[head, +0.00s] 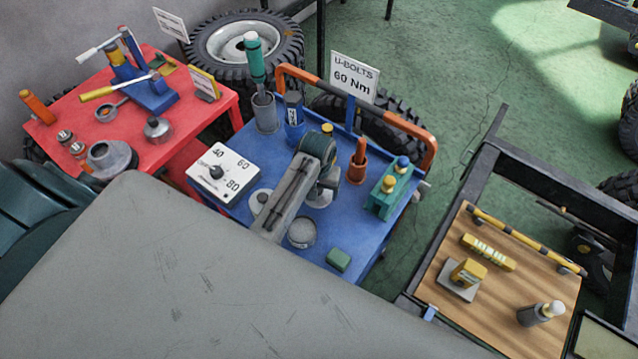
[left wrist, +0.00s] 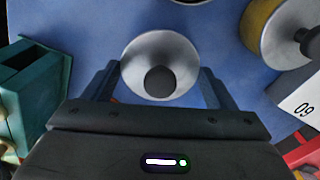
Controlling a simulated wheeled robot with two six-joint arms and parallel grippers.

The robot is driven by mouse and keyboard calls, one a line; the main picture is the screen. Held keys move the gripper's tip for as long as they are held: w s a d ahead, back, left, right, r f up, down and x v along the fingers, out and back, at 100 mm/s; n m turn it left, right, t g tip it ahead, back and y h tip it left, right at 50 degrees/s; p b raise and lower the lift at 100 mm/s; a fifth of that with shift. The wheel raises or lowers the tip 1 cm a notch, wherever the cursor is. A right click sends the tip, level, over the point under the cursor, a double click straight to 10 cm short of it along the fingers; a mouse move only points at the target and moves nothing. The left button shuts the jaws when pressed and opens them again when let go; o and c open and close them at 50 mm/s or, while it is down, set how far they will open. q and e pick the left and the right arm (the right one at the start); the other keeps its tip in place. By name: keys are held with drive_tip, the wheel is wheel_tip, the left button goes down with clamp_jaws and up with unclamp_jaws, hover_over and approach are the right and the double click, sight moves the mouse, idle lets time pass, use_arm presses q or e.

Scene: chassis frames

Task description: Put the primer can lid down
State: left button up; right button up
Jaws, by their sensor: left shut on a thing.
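The primer can lid is a round, pale grey disc (left wrist: 135,58) with a dark knob. In the left wrist view it sits between the two fingers of my left gripper (left wrist: 158,82), which is shut on it. In the head view my left gripper (head: 327,183) is over the middle of the blue cart top (head: 235,222), and part of the lid (head: 318,201) shows below it. My arm hides the rest, and the gap to the cart top is hard to judge. A round grey can (head: 302,232) stands just in front of the lid. My right gripper is not in view.
A dark-knobbed round thing (head: 262,199) and a white dial (head: 222,172) are to the left. An orange rail (head: 355,112) borders the back.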

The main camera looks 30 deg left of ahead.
use_arm(q)
drive_tip(key=f, duration=0.3)
drive_tip(key=f+p, duration=0.1)
drive_tip(key=shift+w+f, duration=0.25)
drive_tip(key=shift+f, duration=0.15)
drive_tip(key=shift+s, duration=0.1)
drive_tip(key=o, duration=1)
drive_tip(key=shift+f, duration=0.1)
drive_tip(key=shift+c, duration=0.2)
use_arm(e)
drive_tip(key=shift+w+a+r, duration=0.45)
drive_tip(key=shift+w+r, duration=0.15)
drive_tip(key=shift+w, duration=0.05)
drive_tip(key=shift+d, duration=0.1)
use_arm(q)
drive_tip(key=shift+r, duration=0.25)
wheel_tip(320, 180, up, 11)
drive_tip(key=b, duration=0.3)
drive_tip(key=shift+b, duration=0.3)
drive_tip(key=shift+r, duration=0.4)
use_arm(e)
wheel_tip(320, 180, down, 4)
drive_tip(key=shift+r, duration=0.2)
